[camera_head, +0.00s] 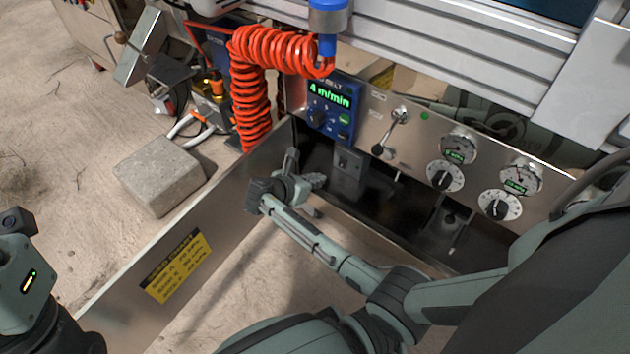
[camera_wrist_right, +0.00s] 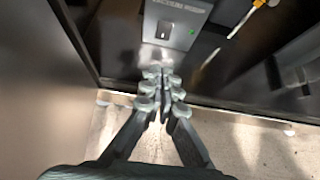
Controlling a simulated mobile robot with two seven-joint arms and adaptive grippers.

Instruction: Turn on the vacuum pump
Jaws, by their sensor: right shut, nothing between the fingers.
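The vacuum pump switch box (camera_head: 348,167) is a small grey box below the blue speed display, at the back of the dark recess. In the right wrist view the box (camera_wrist_right: 178,14) carries a partly readable label that seems to end in "PUMP", a dark rocker (camera_wrist_right: 164,29) and a small green mark. My right gripper (camera_head: 318,181) is shut and empty, a little in front of and below the box. In the right wrist view its closed fingertips (camera_wrist_right: 161,78) point toward the box's lower edge, seemingly apart from it. My left gripper's fingers are not visible.
A metal side plate with a yellow label (camera_head: 175,268) stands left of my right gripper. The steel panel (camera_head: 408,160) to the right holds a lever, knobs and gauges. A red coiled hose (camera_head: 252,100) hangs at upper left. A concrete block (camera_head: 160,172) lies on the floor.

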